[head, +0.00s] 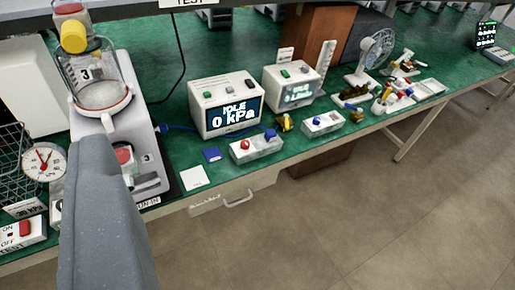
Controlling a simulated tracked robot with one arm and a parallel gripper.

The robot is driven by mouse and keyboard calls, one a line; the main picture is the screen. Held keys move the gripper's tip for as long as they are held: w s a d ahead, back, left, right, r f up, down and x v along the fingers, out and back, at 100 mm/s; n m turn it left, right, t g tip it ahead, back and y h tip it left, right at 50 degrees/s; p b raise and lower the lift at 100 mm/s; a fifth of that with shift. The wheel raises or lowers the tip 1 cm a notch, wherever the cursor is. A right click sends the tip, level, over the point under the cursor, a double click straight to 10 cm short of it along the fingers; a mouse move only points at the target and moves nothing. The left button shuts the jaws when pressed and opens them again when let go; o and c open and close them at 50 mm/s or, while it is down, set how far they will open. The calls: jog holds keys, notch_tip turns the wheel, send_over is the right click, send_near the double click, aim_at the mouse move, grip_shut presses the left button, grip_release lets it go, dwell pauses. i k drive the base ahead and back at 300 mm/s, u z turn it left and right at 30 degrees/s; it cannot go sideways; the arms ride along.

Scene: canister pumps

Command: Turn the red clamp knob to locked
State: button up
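A red knob-like part (124,155) shows on the light grey machine (150,175) marked 3 at the left, partly hidden by my grey arm. Whether it is the clamp knob, and its locked or unlocked position, I cannot tell. A clear canister (85,72) marked 3, with a yellow cap (73,37), stands above this machine. Another red knob (245,146) sits on a small white box (257,148) right of the machine. My gripper (108,122) ends in front of the canister's lower rim. Its fingers cannot be made out, nor whether it touches anything.
A gauge (44,162), wire basket (12,150) and ON/OFF switch box (22,232) are at left. A fan (376,48) stands farther right. Open floor (330,220) lies before the green bench.

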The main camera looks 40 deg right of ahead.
aim_at(245, 144)
jog(key=k, duration=0.6)
jog(key=z, duration=0.6)
jog(key=i, duration=1.45)
jog(key=u, duration=0.55)
